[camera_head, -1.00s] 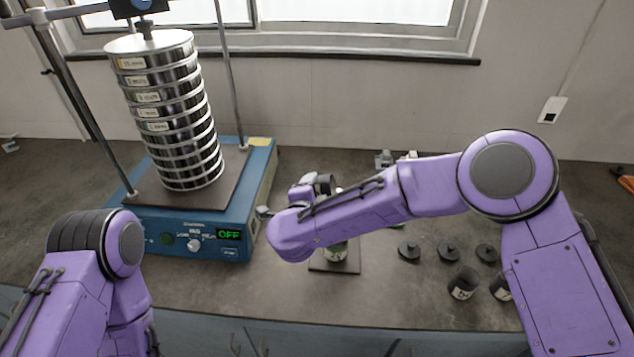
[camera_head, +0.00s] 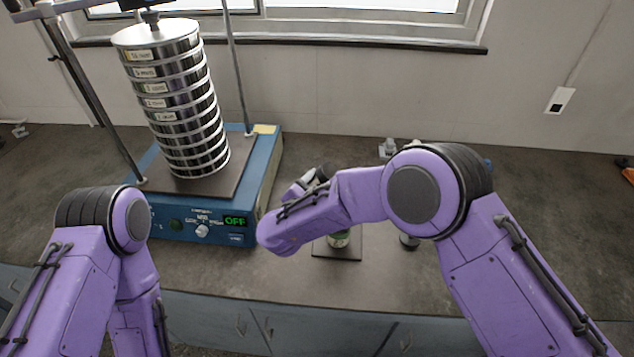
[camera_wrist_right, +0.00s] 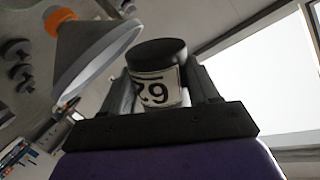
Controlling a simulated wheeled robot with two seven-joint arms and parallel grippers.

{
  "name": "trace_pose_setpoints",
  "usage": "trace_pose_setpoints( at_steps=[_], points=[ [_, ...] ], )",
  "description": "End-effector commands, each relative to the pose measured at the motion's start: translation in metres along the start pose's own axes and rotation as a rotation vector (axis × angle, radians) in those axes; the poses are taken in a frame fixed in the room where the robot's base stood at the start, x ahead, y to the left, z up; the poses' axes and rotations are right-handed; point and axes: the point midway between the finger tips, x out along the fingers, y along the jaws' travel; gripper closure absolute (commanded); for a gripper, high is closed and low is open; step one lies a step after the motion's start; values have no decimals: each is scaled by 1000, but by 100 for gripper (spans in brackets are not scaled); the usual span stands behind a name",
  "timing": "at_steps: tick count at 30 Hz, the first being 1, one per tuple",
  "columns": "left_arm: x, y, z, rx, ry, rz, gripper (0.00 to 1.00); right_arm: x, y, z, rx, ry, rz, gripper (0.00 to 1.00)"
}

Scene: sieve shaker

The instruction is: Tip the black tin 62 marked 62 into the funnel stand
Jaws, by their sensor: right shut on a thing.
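The black tin 62 (camera_wrist_right: 158,78) is between the fingers of my right gripper (camera_wrist_right: 165,95) in the right wrist view. Its white label shows the number upside down. The grey funnel (camera_wrist_right: 95,55) with an orange collar is close beside the tin, and the tin's axis lies at an angle to the funnel's. In the head view my right gripper (camera_head: 305,187) is above the stand's dark base plate (camera_head: 337,252), partly behind my forearm, which hides the funnel. A green-marked jar (camera_head: 340,239) stands on the plate. The tin's contents are not visible. My left gripper is outside the frame.
The blue shaker (camera_head: 255,205) with its tall sieve stack (camera_head: 178,100) stands left of the stand, its display reading OFF. A black lid (camera_head: 408,242) shows beside my right arm. Several lids (camera_wrist_right: 18,50) appear in the wrist view. The bench front is clear.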

Motion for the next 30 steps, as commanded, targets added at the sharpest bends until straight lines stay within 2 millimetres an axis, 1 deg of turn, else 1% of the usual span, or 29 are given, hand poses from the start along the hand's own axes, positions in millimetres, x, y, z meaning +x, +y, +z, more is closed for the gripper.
trace_pose_setpoints(
  at_steps=[1, 4, 11, 14, 16, 19, 27, 29, 30],
  points=[
    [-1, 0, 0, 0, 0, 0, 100, -1, 0, 1, -83, 30, -2, 72],
    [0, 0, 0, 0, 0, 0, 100, 1, 4, 1, -197, 68, 5, 72],
    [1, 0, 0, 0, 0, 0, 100, 2, 5, 0, -213, 73, 9, 72],
    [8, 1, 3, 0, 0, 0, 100, 3, 10, 1, -322, 111, 14, 72],
    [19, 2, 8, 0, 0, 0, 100, 5, 14, 0, -419, 145, 19, 72],
    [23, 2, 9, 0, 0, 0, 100, 5, 16, -5, -514, 177, 24, 72],
    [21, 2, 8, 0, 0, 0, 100, 5, 16, -8, -534, 182, 26, 72],
    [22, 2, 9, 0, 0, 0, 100, 9, 23, -11, -534, 183, 31, 72],
    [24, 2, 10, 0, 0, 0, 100, 13, 32, -15, -534, 185, 37, 72]
  ],
)
